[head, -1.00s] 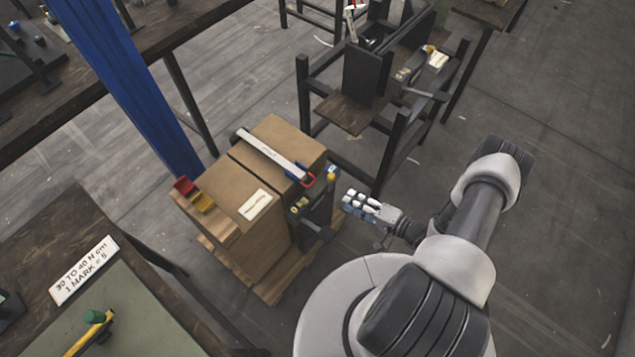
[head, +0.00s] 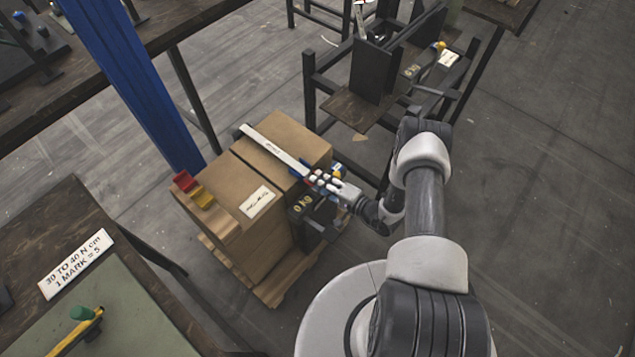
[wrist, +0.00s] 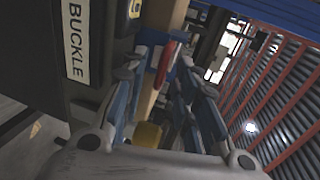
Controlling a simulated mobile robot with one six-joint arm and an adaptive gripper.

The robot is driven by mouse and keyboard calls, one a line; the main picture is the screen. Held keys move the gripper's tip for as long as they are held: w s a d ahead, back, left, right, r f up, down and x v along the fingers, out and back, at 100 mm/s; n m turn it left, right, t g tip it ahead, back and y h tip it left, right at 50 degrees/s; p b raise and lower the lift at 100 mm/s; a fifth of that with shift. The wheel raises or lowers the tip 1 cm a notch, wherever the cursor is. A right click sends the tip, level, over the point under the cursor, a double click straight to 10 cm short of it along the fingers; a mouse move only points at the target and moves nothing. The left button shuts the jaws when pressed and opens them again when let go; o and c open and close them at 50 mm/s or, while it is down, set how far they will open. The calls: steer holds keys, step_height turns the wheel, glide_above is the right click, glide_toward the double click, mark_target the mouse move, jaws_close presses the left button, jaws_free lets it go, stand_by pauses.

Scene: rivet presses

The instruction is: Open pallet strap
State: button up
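A cardboard carton (head: 225,190) stands on a wooden pallet (head: 272,292), with a white strap (head: 272,149) across its top. A dark unit (head: 304,214) with yellow marks is at the carton's right side. In the wrist view a BUCKLE label (wrist: 76,42) is on a dark panel at upper left. My gripper (head: 313,177) is at the strap's right end. In the wrist view its blue-padded fingers (wrist: 160,80) are apart. A red lever-like part (wrist: 166,64) shows in the gap between them; I cannot tell whether they touch it. The gripper hides this part in the head view.
Red and yellow blocks (head: 194,189) are on the carton's left edge. A blue post (head: 130,75) stands behind it. A dark frame (head: 373,85) is at the back right, and a bench with a torque sign (head: 76,263) at front left. Open floor lies right.

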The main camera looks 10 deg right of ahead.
steer(key=shift+x, duration=0.9)
steer(key=shift+c, duration=0.2)
jaws_close()
steer(key=shift+s, duration=0.1)
steer(key=shift+f, duration=0.15)
